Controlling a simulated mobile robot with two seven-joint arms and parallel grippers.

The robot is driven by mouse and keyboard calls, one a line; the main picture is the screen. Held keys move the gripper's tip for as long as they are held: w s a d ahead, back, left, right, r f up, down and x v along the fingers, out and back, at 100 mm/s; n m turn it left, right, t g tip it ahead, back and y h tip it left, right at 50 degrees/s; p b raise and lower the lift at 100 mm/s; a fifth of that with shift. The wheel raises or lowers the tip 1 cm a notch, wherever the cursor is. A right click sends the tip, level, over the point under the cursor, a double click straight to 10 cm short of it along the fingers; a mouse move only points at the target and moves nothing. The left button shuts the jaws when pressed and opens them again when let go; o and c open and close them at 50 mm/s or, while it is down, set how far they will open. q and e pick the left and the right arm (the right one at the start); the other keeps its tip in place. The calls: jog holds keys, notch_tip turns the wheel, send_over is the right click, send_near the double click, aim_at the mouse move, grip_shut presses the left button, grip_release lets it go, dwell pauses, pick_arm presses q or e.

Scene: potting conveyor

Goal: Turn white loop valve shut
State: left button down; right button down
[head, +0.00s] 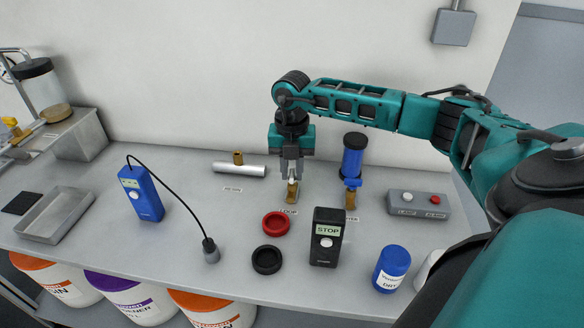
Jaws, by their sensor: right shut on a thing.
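The loop valve (292,192) stands on the bench behind the "LOOP" label, and its small brass body shows just below my right gripper (291,178). My right gripper points straight down and is shut on the top of the valve. The fingers cover the white handle, so I cannot tell which way it is turned. My left gripper is not in view.
Close to the right stands a blue filter (352,160) with a brass valve under it. A silver pipe (239,169) with a brass fitting lies to the left. A switch box (418,205) stands right.

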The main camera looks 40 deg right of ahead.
jog(key=n, duration=0.7)
jog(key=shift+n, duration=0.4)
jog(key=n, duration=0.5)
jog(key=shift+n+b, duration=0.4)
jog(key=shift+n, duration=1.6)
jog(key=c, duration=1.2)
grip_release()
jog(key=shift+r, duration=0.1)
